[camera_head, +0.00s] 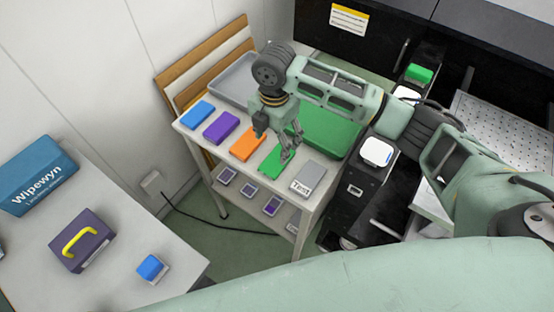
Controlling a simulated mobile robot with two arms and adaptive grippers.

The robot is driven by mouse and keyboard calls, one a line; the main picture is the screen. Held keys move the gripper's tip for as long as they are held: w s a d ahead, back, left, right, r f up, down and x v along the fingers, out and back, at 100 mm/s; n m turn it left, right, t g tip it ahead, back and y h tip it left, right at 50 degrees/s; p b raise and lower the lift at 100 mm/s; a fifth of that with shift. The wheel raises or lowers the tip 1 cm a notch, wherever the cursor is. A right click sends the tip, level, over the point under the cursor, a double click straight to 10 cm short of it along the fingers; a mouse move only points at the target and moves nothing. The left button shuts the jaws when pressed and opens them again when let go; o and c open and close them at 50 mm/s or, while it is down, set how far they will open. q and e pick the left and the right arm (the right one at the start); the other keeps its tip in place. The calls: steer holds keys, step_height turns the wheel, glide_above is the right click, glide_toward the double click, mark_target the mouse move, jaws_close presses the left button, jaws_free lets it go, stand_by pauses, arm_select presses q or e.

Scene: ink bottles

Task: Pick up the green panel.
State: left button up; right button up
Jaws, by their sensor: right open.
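The green panel (271,163) lies flat on the white cart's top, in a row between an orange panel (248,143) and a grey block marked "Text" (311,178). My right gripper (287,157) points down at the green panel and covers part of it. Its fingers are apart with nothing held between them. I cannot tell whether the fingertips touch the panel. My left gripper does not show.
Purple (222,127) and blue (197,114) panels continue the row to the left. A grey tray (232,82) and a green bin (326,135) stand behind. A table at lower left holds a blue Wipewyn box (38,178) and a purple case (81,242).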

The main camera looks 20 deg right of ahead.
mark_target(278, 158)
steer(key=shift+w+d, duration=0.2)
steer(key=shift+d, duration=0.1)
steer(key=shift+f, duration=0.25)
steer(key=f, duration=0.1)
steer(key=f+p, duration=0.1)
steer(key=f, duration=0.1)
steer(key=f+p, duration=0.1)
steer(key=f, duration=0.1)
steer(key=shift+s+d+f, duration=0.25)
steer(key=shift+s, duration=0.05)
steer(key=shift+f, duration=0.65)
steer(key=shift+c, duration=0.6)
steer(key=c, duration=1.1)
